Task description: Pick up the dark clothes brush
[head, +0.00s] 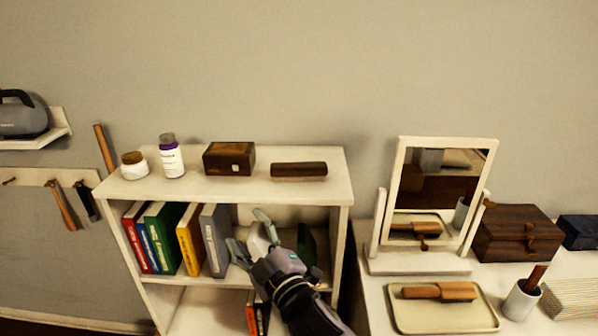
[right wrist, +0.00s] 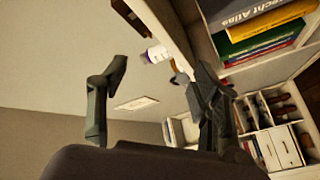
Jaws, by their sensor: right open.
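A dark brown oblong block (head: 299,170), which looks like the dark clothes brush, lies flat on the right part of the white shelf unit's top (head: 230,190). My right gripper (head: 250,236) is open, in front of the shelf unit, lower than the top board and left of the brush in the picture. It does not touch the brush. The right wrist view shows its two fingers spread (right wrist: 160,80) with nothing between them being held. My left gripper is not in view.
A dark wooden box (head: 229,159), a purple-capped bottle (head: 171,158) and a jar (head: 134,165) stand left of the brush. At right, a mirror (head: 440,195) and a tray with a wooden-handled brush (head: 440,292) occupy a white table.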

